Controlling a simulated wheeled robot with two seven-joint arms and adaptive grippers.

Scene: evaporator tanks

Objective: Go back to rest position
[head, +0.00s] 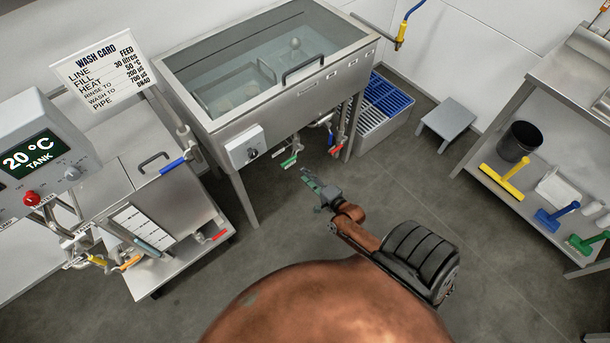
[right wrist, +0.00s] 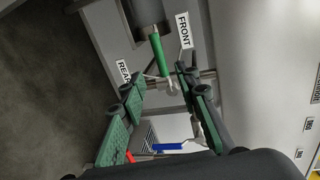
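My right gripper (head: 316,184) reaches forward in the head view, low in front of the steel wash tank (head: 225,118). Its fingers with green pads stand apart in the right wrist view (right wrist: 160,88), with nothing held between them. A green valve handle (head: 290,160) hangs under the tank, a little beyond the gripper. It also shows in the right wrist view (right wrist: 157,52), past the fingertips and seemingly apart from them. My left gripper is not in either view.
A steel cart (head: 172,205) with a tank display (head: 30,150) stands at left. A red valve handle (head: 338,146) is under the wash tank. A grey stool (head: 449,121) and a steel rack (head: 505,192) with brushes and a black bucket (head: 519,143) are at right. The floor between is clear.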

